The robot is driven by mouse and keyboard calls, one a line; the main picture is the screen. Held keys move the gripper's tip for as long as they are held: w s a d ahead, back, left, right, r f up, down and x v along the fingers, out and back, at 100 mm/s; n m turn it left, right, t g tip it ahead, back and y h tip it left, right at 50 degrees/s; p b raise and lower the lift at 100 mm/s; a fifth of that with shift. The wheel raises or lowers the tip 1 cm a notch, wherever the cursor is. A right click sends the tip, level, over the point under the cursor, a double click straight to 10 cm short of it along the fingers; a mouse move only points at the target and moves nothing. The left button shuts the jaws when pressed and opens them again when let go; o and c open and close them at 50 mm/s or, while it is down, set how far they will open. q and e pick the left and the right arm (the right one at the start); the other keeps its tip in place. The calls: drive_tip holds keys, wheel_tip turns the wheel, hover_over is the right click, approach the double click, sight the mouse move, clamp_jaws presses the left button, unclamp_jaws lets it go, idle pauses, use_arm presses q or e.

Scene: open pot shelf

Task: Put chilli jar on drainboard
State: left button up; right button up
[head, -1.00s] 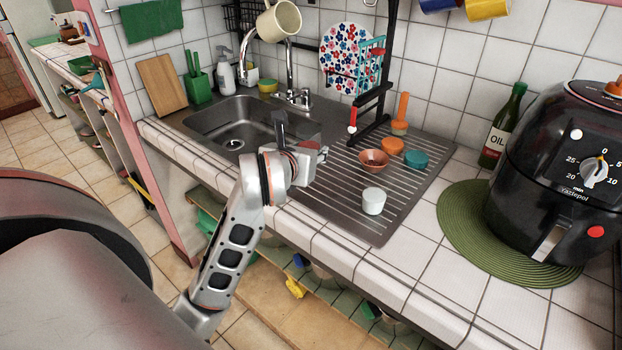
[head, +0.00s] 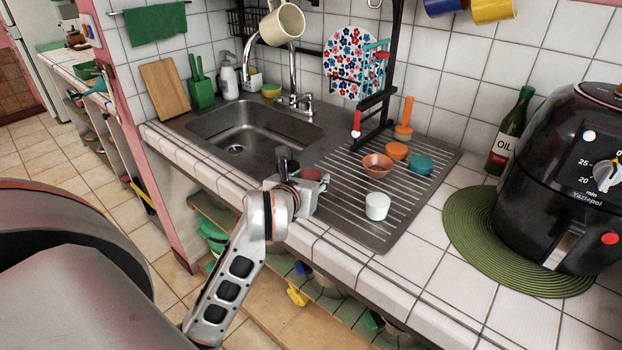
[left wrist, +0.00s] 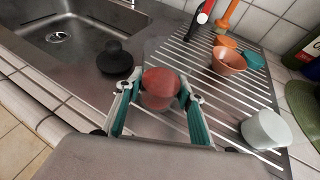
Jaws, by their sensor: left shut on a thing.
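My left gripper (head: 318,185) is over the left front part of the steel drainboard (head: 362,232), near the sink's right side. In the left wrist view the gripper (left wrist: 160,92) has its two teal-padded fingers on either side of a small jar with a reddish top (left wrist: 160,82), seemingly the chilli jar, and is shut on it. The jar is upright, over the drainboard's ribs (left wrist: 222,122). I cannot tell whether its base touches them. In the head view the gripper mostly hides the jar. My right gripper does not show.
A white cup (head: 377,206), a terracotta bowl (head: 377,165), orange and teal items stand on the drainboard. A black rack post (head: 375,120) rises behind. The sink (head: 250,130) is left. An oil bottle (head: 508,130) and air fryer (head: 560,180) are right.

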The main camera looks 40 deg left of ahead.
use_arm(q)
drive_tip(key=o, duration=1.2)
drive_tip(key=shift+r, duration=0.15)
drive_tip(key=p+v, duration=0.1)
drive_tip(key=v, duration=0.4)
drive_tip(key=shift+s+d+r, duration=0.1)
drive_tip(key=shift+s+r, duration=0.1)
drive_tip(key=p+v, duration=0.5)
drive_tip(key=p, duration=0.1)
drive_tip(key=shift+s+r, duration=0.1)
drive_tip(key=shift+r, duration=0.1)
drive_tip(key=shift+s+d+p, duration=0.1)
drive_tip(key=shift+s+p, duration=0.3)
drive_tip(key=shift+p, duration=0.35)
drive_tip(key=shift+s+d, duration=0.1)
drive_tip(key=shift+s, duration=0.1)
